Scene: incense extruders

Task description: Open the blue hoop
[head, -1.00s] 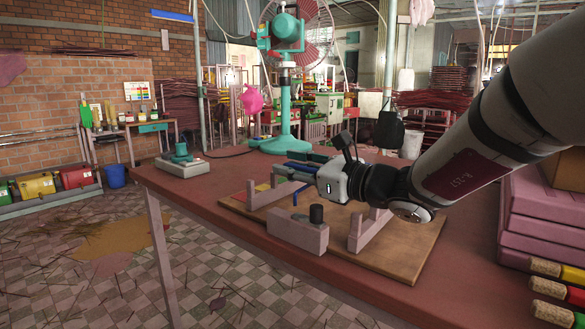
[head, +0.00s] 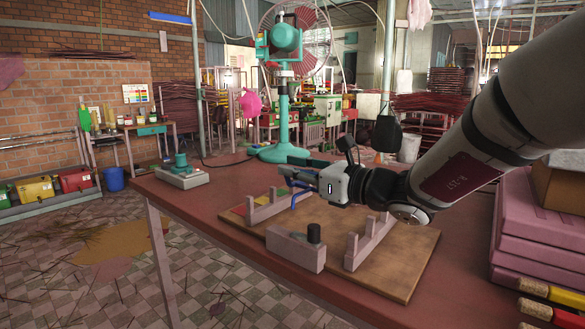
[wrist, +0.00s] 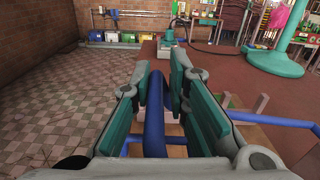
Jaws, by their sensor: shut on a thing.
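The blue hoop (head: 299,197) is a thin blue bar bent at an angle, above the wooden board (head: 400,279) near the left upright support. My gripper (head: 297,170) is over the back of the board, its fingers pointing left. In the wrist view, one blue bar of the hoop (wrist: 154,118) runs lengthwise between the teal finger pads (wrist: 168,100), and my gripper is shut on it. Other blue lengths stick out sideways past both fingers. My fingers hide part of the hoop in the head view. I cannot tell how its ends are held.
On the board are two pale upright supports (head: 371,240) and a block (head: 296,248) with a dark knob. A teal fan (head: 283,110) and a small device (head: 182,177) stand farther back. Pink boxes (head: 520,230) and cork-topped tubes are at right.

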